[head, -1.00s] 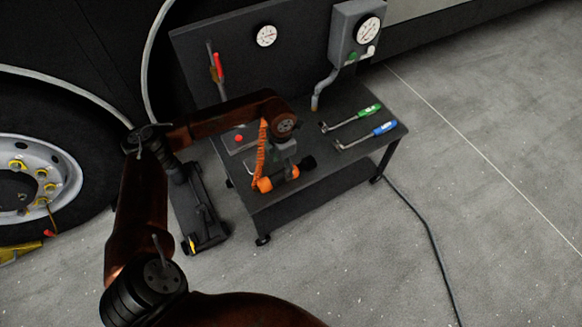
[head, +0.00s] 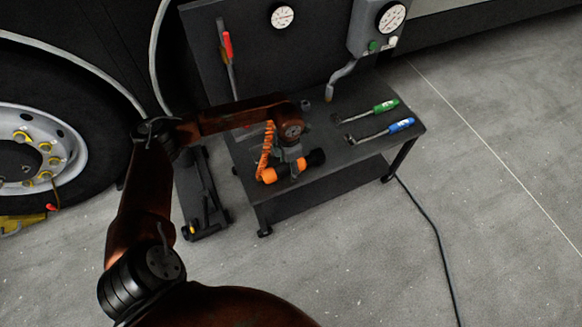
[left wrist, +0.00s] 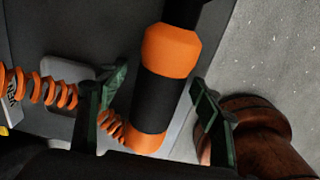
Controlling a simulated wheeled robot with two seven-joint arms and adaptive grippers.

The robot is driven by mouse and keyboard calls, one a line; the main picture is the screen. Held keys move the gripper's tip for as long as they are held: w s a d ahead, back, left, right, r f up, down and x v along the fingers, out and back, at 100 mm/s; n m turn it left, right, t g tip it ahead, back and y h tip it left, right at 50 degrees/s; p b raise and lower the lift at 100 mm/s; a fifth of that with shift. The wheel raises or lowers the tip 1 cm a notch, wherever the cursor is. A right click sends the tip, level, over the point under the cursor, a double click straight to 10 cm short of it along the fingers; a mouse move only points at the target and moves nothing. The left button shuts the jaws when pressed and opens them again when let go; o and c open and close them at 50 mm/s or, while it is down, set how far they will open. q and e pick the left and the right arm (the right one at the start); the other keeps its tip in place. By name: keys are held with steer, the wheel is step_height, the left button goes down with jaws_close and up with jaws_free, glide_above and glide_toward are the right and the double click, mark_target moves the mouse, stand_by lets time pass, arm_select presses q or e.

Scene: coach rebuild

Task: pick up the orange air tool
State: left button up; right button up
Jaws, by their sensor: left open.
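The orange air tool (head: 270,175) is an orange and black cylinder lying at the front edge of the dark cart top, with a coiled orange hose rising at its left. It also shows in the left wrist view (left wrist: 172,50), running between the two green fingers. My left gripper (head: 296,168) is over the tool. In the left wrist view my left gripper (left wrist: 160,88) is open, one finger on each side of the tool, with a gap visible on the right. Whether the fingers touch it, I cannot tell. My right gripper is not in view.
The cart top (head: 345,105) also bears a green-handled wrench (head: 385,106) and a blue-handled wrench (head: 400,125) at the right. A grey gauge box (head: 375,35) stands behind. A floor jack (head: 205,200) and a wheel (head: 40,150) are at the left.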

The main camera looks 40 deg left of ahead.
arm_select(q)
steer(key=shift+c, duration=0.4)
steer(key=c, duration=1.4)
steer(key=shift+r, duration=0.15)
steer(key=shift+c, duration=0.3)
